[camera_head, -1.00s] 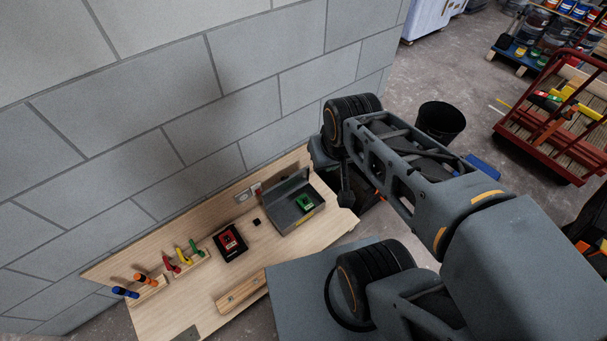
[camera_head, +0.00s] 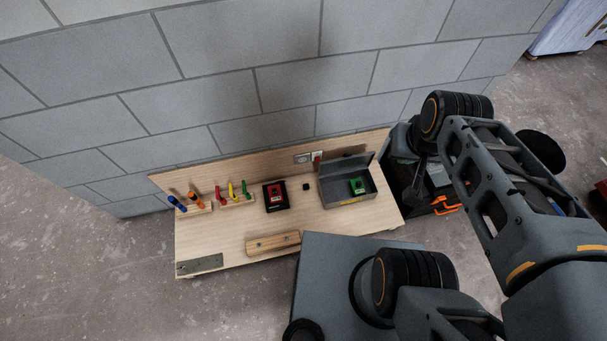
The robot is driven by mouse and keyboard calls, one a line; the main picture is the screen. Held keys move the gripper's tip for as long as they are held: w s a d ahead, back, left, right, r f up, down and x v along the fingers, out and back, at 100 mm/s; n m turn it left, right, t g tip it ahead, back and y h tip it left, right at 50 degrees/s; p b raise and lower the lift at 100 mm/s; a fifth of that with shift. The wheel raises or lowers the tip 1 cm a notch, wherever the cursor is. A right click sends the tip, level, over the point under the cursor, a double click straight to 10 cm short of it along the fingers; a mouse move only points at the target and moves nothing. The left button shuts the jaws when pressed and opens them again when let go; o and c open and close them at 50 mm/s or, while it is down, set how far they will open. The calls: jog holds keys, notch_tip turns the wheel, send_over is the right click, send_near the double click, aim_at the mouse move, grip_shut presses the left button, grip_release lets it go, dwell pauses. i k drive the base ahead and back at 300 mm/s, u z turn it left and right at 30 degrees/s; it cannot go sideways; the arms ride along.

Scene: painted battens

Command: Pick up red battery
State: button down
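A red battery (camera_head: 275,192) sits in a black charger or tray (camera_head: 284,207) near the middle of the wooden workbench (camera_head: 215,240). A green battery (camera_head: 358,186) lies in an open grey metal box (camera_head: 331,199) to its right. My arm is folded at the right side of the view. The end of my arm is mostly hidden behind its own links, near the right end of the bench, well apart from the red battery. I cannot make out the fingers.
Several coloured screwdrivers or pliers (camera_head: 231,191) stand in wooden racks at the bench's left. A wooden block (camera_head: 272,243) lies at the front edge and a metal plate (camera_head: 200,264) at the front left corner. A block wall (camera_head: 310,80) rises behind. A black bin (camera_head: 541,151) stands at right.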

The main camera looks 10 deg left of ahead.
aim_at(275, 195)
jog(key=u, duration=1)
jog(key=k, duration=1.25)
jog(key=u, duration=1.4)
jog(key=i, duration=1.4)
jog(key=z, duration=1.1)
jog(key=i, duration=0.45)
jog(key=z, duration=0.6)
